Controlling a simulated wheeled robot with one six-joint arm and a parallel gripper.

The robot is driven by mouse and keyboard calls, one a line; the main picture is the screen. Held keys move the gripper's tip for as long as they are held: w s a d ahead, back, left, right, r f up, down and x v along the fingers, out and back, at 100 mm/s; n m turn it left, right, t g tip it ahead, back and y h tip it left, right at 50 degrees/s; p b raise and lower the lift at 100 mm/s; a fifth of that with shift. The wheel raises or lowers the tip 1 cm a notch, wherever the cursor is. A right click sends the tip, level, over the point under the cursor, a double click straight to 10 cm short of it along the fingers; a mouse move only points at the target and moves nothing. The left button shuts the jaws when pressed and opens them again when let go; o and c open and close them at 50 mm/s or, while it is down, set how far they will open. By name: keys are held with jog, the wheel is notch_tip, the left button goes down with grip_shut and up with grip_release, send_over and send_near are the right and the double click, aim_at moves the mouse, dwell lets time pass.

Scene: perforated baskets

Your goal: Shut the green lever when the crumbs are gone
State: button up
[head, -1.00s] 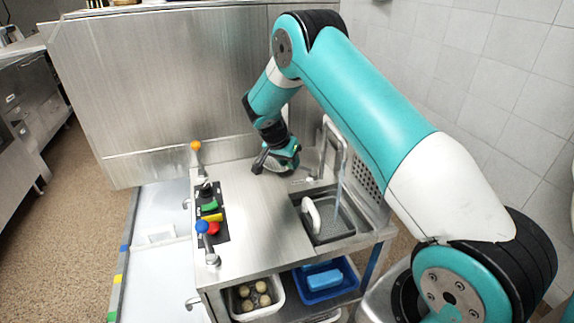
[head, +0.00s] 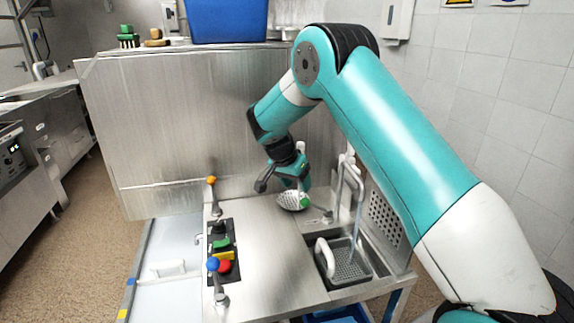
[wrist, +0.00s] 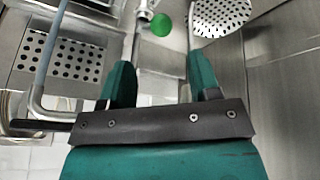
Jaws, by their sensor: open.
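A green ball knob, the green lever's end, (wrist: 161,25) shows in the wrist view beside a metal fitting, just beyond my fingertips. In the head view a green spot (head: 305,202) shows at the right of a white perforated disc (head: 288,201), below my gripper (head: 282,180). The disc also shows at the top right of the wrist view (wrist: 220,12). My gripper (wrist: 160,75) is open with nothing between its fingers. A perforated grey basket (head: 350,264) with a white handle sits in the sink. A pale bluish streak drops from the tap into it. I cannot make out crumbs.
A control panel (head: 221,255) with coloured buttons lies left of the sink, between an orange-knob lever (head: 212,182) and a blue-knob lever (head: 213,265). The steel counter (head: 275,255) between is clear. A tall tap (head: 352,185) and perforated plate (head: 386,218) stand right.

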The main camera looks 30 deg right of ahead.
jog(key=v, duration=0.9)
jog(key=shift+r+b, duration=0.2)
jog(key=shift+b, duration=0.1)
